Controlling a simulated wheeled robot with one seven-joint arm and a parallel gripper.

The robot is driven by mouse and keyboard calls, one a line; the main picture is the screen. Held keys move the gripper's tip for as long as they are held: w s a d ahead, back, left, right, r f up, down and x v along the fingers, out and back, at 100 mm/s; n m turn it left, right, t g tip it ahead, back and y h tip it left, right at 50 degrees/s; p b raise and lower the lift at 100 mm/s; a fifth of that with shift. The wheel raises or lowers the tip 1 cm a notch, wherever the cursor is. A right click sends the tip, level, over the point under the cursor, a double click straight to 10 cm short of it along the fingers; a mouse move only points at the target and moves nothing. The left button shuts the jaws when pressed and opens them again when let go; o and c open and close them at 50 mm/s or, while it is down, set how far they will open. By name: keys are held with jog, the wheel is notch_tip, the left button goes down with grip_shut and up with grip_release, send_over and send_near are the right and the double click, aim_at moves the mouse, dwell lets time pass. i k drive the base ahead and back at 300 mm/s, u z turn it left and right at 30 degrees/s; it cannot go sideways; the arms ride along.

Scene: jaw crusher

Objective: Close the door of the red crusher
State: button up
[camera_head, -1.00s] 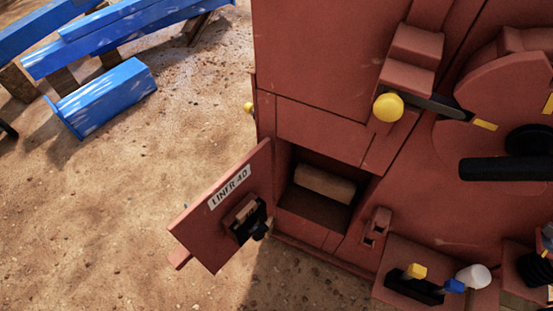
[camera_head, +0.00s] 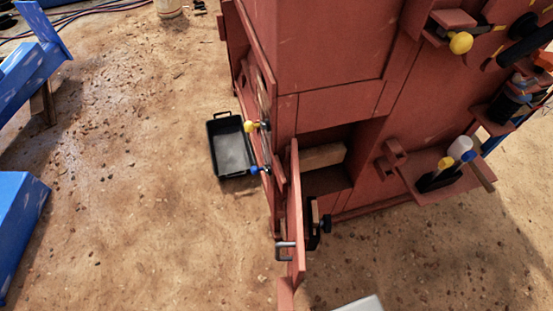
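The red crusher (camera_head: 335,45) fills the upper middle and right of the head view. Its door (camera_head: 296,220) stands open at the lower front, seen nearly edge-on and sticking out toward the bottom of the picture. A grey metal handle (camera_head: 286,245) shows on the door's left face, and a black latch part (camera_head: 314,222) on its right face. The opening (camera_head: 325,178) behind the door is uncovered, with a pale block (camera_head: 322,157) inside. My gripper is not in view.
A black tray (camera_head: 230,148) lies on the sand left of the crusher. Blue beams stand at the far left. A shelf with tools (camera_head: 450,172) juts out at right. A pale flat shape (camera_head: 362,304) shows at the bottom edge. Sand around the door looks mostly clear.

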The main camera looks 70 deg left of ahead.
aim_at(299, 240)
jog(key=k, duration=0.25)
jog(key=u, duration=4.75)
jog(key=k, duration=0.6)
jog(key=z, duration=1.25)
